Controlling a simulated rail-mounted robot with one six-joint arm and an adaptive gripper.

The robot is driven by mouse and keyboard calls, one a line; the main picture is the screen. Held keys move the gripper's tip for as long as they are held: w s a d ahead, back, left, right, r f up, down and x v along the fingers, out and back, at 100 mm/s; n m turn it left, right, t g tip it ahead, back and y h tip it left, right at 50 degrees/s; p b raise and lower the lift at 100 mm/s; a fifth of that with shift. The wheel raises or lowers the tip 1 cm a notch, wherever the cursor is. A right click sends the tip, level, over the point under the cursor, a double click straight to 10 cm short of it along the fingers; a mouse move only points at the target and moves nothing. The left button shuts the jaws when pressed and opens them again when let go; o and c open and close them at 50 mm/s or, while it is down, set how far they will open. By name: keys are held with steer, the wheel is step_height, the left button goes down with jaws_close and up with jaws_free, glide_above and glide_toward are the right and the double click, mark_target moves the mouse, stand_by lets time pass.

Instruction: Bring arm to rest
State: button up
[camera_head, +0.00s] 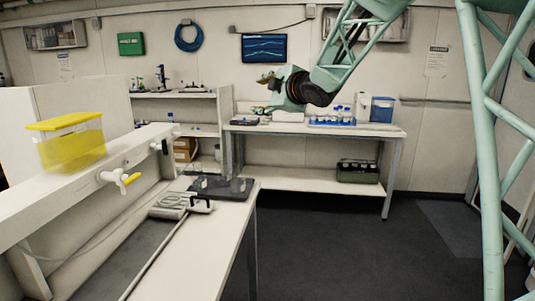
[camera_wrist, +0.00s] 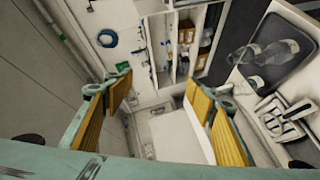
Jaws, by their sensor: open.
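My arm (camera_head: 348,48) is pale green and reaches in from the upper right in the head view, with a black joint near its end. My gripper (camera_head: 264,80) is raised in the air in front of the back wall, and its fingers are small and hard to make out there. In the wrist view my gripper (camera_wrist: 160,82) shows two yellow-padded fingers spread wide apart. Nothing is between them. No object is held.
A front bench carries a dark tray (camera_head: 232,188) and a white device (camera_head: 180,205); the wrist view shows clear vessels (camera_wrist: 262,60) on the tray. A yellow tank (camera_head: 70,145) stands left. The back bench (camera_head: 385,131) holds bottles. Dark floor (camera_head: 330,240) is clear.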

steer(key=s+d+r+m+h, duration=0.2)
steer(key=s+d+m+h, duration=0.35)
steer(key=s+d, duration=0.65)
steer(key=s+d+f+m+g+h, duration=0.1)
steer(key=s+d+f+m, duration=0.15)
steer(key=s+d, duration=0.4)
steer(key=s+d+f+m+g+h, duration=0.15)
steer(key=s+d+m, duration=0.25)
steer(key=s, duration=0.5)
steer(key=s+f+m+g, duration=0.2)
steer(key=s+f, duration=0.3)
steer(key=s, duration=0.9)
steer(key=s+f+m+g, duration=0.2)
steer(key=s+f, duration=0.3)
steer(key=s, duration=1)
steer(key=s+d+f+m+g, duration=0.1)
steer(key=s+f+m+g, duration=0.2)
steer(key=s, duration=1.1)
step_height(320, 180, down, 3)
steer(key=shift+s+r+m, duration=0.15)
steer(key=shift+s+m, duration=0.1)
steer(key=shift+m, duration=0.05)
